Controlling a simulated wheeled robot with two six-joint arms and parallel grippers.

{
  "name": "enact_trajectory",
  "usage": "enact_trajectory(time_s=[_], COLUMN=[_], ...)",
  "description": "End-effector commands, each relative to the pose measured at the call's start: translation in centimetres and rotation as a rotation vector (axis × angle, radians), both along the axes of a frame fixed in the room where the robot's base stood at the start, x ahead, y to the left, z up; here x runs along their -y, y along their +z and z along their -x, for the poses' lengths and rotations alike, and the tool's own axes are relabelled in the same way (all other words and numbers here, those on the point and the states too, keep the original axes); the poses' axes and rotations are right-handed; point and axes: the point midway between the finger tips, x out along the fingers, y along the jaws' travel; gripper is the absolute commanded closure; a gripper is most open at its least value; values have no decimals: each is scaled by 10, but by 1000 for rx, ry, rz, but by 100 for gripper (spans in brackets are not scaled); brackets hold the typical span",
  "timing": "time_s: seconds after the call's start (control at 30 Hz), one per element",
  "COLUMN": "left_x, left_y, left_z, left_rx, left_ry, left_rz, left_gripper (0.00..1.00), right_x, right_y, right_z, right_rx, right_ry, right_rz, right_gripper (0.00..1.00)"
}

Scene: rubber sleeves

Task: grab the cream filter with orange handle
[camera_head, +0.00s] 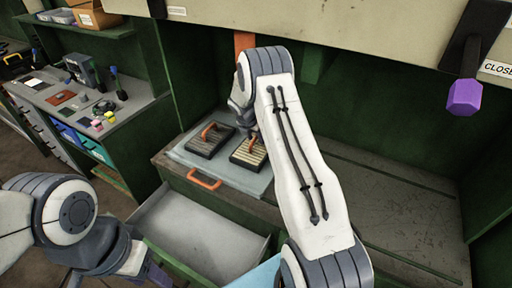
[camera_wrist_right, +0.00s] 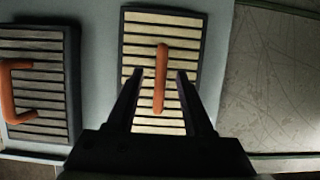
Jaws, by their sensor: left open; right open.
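The cream filter (camera_head: 243,157) with black slats and a dark frame lies flat on a pale sheet, and its orange handle (camera_head: 257,139) is partly covered by my right arm in the head view. In the right wrist view the cream filter (camera_wrist_right: 145,28) is upper centre, with the orange handle (camera_wrist_right: 161,60) running lengthwise between my fingers. My right gripper (camera_wrist_right: 159,77) is open above the filter, one finger on each side of the handle; contact cannot be told. My left gripper (camera_head: 153,273) is open at the lower left, away from the filters, and partly cut off.
A greyer filter (camera_head: 209,147) with an orange handle lies just left of the cream one; it also shows in the right wrist view (camera_wrist_right: 45,85). An open empty drawer (camera_head: 195,232) is below. A purple hexagonal knob (camera_head: 465,97) hangs upper right. The surface on the right is clear.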

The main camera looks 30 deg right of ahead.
Motion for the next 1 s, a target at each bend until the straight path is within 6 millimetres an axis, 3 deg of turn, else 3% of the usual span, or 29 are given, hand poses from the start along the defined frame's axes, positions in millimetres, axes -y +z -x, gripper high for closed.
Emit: enact_trajectory(time_s=[0.33,0.47,0.5,1.0], left_x=[0,0,0,0], left_y=[2,2,2,2], left_z=[0,0,0,0], left_rx=[0,0,0,0], left_ry=[0,0,0,0], left_rz=[0,0,0,0], left_gripper=[50,50,50,50], right_x=[3,3,3,3], right_y=[-10,-10,-10,-10], right_z=[-2,-2,-2,-2], right_rx=[1,1,1,1], right_ry=[0,0,0,0], right_rz=[0,0,0,0], right_gripper=[48,98,100,100])
